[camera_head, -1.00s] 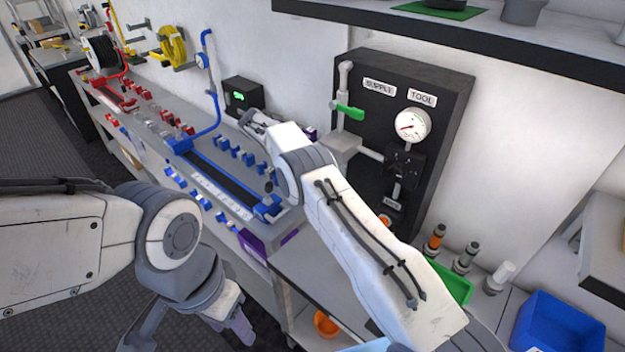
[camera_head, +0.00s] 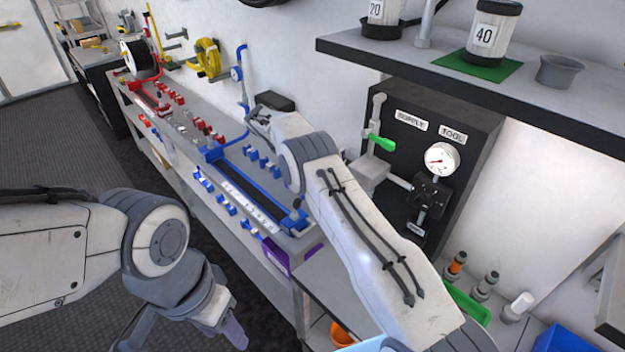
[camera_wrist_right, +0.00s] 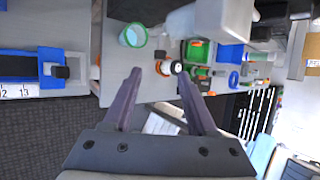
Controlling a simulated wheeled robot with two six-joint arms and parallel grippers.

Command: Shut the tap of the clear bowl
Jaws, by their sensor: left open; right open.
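I cannot make out the clear bowl or its tap for sure. In the head view, the black regulator block (camera_head: 431,190) with a round gauge (camera_head: 442,159) sits on the dark panel (camera_head: 470,140); my right arm hides the panel's lower part. A green lever (camera_head: 381,142) is on the supply pipe. My right gripper (camera_wrist_right: 158,73) is open and empty in the right wrist view, near a round orange and black part (camera_wrist_right: 165,68). My left gripper (camera_head: 182,338) is open and empty at the lower left, away from the panel.
A shelf (camera_head: 550,95) with weights and a grey cup (camera_head: 559,70) overhangs the panel. A bench with blue rails (camera_head: 243,190) runs left. A green tray (camera_head: 467,303) with fittings is at lower right. A pale cup with a green rim (camera_wrist_right: 133,35) shows in the right wrist view.

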